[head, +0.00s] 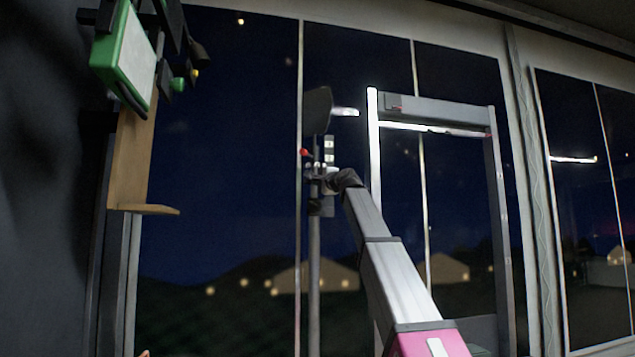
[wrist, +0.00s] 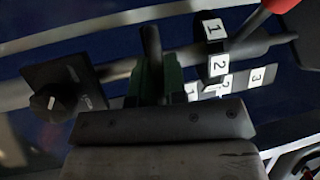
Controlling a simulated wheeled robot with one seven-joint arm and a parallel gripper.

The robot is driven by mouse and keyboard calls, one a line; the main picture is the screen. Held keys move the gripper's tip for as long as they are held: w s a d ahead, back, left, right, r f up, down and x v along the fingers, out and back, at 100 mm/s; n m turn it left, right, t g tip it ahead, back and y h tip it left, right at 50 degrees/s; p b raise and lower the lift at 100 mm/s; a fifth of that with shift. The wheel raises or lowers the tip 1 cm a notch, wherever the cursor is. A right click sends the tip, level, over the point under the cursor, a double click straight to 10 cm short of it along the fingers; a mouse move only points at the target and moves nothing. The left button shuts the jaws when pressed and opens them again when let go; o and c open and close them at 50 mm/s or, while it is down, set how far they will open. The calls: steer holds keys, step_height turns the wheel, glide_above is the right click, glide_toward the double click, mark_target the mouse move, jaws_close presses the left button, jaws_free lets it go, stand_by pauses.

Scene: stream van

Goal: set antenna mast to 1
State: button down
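The antenna mast (head: 314,265) is a thin upright pole with a dark panel (head: 318,108) at its top. A red knob (head: 304,152) sits on its left side; a red-ended handle (wrist: 252,22) shows in the wrist view. White number labels mark the mast fitting: a pair reading 1 and 2 (wrist: 216,48), and a row with 2 and 3 (wrist: 258,77), partly hidden. My gripper (head: 328,180) is at the mast just below the red knob. In the wrist view its green-padded fingers (wrist: 158,78) are close together by a dark upright bar (wrist: 150,42); whether they grip it is unclear.
A black box with a round dial (wrist: 44,100) is left in the wrist view. A grey door-like frame (head: 440,112) stands right of the mast. A green-edged panel (head: 122,58) and a wooden strip with a ledge (head: 134,165) are at the left.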

mark_target(317, 164)
step_height(317, 164, up, 6)
steer(key=shift+r, duration=0.1)
stand_by(0.4)
steer(key=c, duration=1.2)
jaws_free()
steer(key=v, duration=1.1)
steer(key=shift+w+f, duration=0.1)
steer(key=shift+f, duration=0.1)
